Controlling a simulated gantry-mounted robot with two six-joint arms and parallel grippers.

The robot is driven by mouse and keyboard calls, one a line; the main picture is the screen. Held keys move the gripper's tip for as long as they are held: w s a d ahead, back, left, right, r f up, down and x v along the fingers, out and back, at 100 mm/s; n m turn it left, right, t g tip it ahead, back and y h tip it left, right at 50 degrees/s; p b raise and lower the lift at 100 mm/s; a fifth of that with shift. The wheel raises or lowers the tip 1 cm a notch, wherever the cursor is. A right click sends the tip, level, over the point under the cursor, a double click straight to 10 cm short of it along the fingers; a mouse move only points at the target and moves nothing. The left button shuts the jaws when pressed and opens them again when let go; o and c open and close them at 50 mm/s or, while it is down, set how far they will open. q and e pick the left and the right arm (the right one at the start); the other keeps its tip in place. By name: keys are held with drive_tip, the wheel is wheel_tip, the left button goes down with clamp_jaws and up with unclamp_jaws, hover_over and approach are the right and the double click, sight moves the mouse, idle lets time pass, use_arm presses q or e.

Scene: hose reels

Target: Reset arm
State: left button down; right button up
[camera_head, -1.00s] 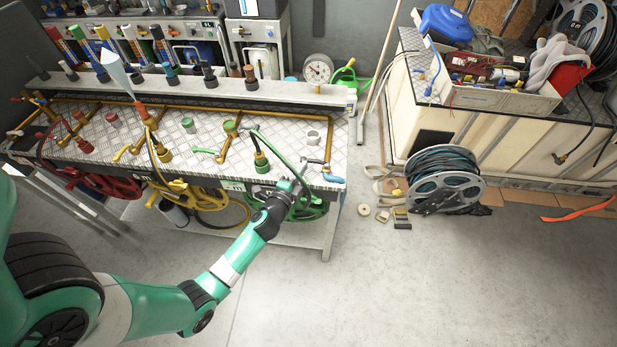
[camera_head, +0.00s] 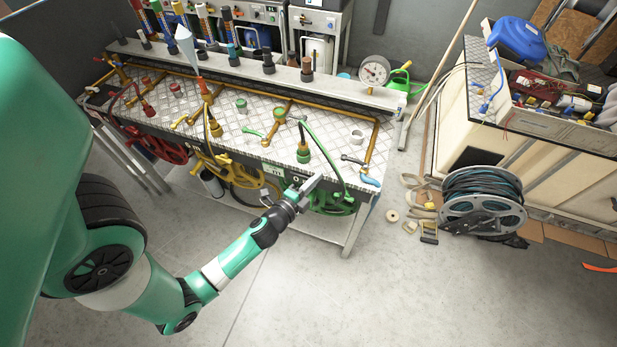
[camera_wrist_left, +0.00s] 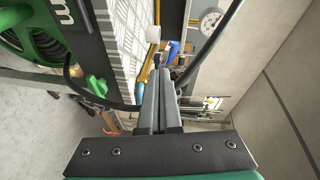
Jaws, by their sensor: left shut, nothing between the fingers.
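My left gripper (camera_head: 304,188) is at the front edge of the workbench (camera_head: 352,231), close to the green hose reel (camera_head: 334,203) mounted under it. The left wrist view shows its two fingers (camera_wrist_left: 158,85) pressed together with nothing between them. The green hose (camera_head: 322,150) rises from a green fitting on the bench top and curves down past the bench edge near the gripper. In the left wrist view the green reel (camera_wrist_left: 35,40) is at the upper left, apart from the fingers. My right gripper is in neither view.
Red (camera_head: 158,146) and yellow (camera_head: 240,178) reels hang further left along the bench. A blue-handled valve (camera_head: 369,181) is at the bench's right end. A loose cable reel (camera_head: 484,203) stands on the floor at right. The floor in front is clear.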

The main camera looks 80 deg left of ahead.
use_arm(q)
drive_tip(key=shift+s+d+r+p, duration=0.1)
drive_tip(key=shift+s+d+p, duration=0.1)
drive_tip(key=shift+s, duration=0.4)
drive_tip(key=shift+s+d+p, duration=0.15)
drive_tip(key=shift+s, duration=0.45)
